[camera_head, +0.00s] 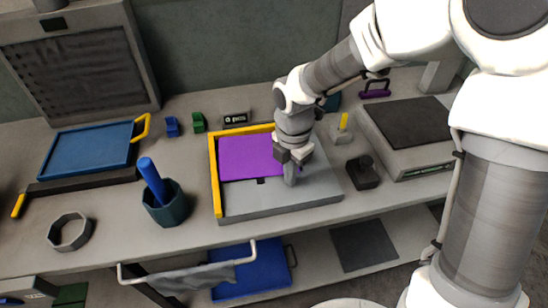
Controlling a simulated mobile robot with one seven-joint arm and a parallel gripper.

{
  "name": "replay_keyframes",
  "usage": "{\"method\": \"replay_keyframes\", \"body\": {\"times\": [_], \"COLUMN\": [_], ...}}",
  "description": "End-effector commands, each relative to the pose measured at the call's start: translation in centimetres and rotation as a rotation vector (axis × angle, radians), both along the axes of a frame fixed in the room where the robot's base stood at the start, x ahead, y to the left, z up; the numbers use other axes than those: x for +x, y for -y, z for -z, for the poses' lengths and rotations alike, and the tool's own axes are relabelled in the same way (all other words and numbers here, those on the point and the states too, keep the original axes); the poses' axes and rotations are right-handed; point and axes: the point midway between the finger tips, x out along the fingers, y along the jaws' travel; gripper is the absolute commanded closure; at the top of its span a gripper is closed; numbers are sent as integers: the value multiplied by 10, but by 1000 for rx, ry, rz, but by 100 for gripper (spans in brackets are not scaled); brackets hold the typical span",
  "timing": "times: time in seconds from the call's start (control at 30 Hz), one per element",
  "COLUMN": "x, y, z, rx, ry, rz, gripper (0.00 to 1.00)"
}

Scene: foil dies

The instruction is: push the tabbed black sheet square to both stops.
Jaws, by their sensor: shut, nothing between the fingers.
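A purple sheet (246,155) lies flat on a grey board (285,202). A small black tab (261,181) shows at its front edge; the sheet itself looks purple, not black. A yellow stop (215,180) runs along the board's left side and another yellow stop (245,130) along its back. The sheet lies close to both stops; I cannot tell whether it touches them. My gripper (290,178) is shut and empty, pointing down at the sheet's right edge. It hides part of that edge and the back right corner.
A teal cup (170,207) with a blue-handled tool stands left of the board. A black block (363,172) and a grey device (400,125) stand to the right. Small blue (172,127) and green (198,122) blocks sit behind. The board's front strip is clear.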

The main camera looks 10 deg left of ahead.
Motion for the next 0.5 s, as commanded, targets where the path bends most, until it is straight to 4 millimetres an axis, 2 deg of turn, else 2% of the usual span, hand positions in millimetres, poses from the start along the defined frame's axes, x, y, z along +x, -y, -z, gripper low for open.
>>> {"method": "replay_keyframes", "body": {"times": [0.5], "x": [0], "y": [0], "z": [9], "rx": [-1], "ry": [-1], "rz": [0], "gripper": [100]}}
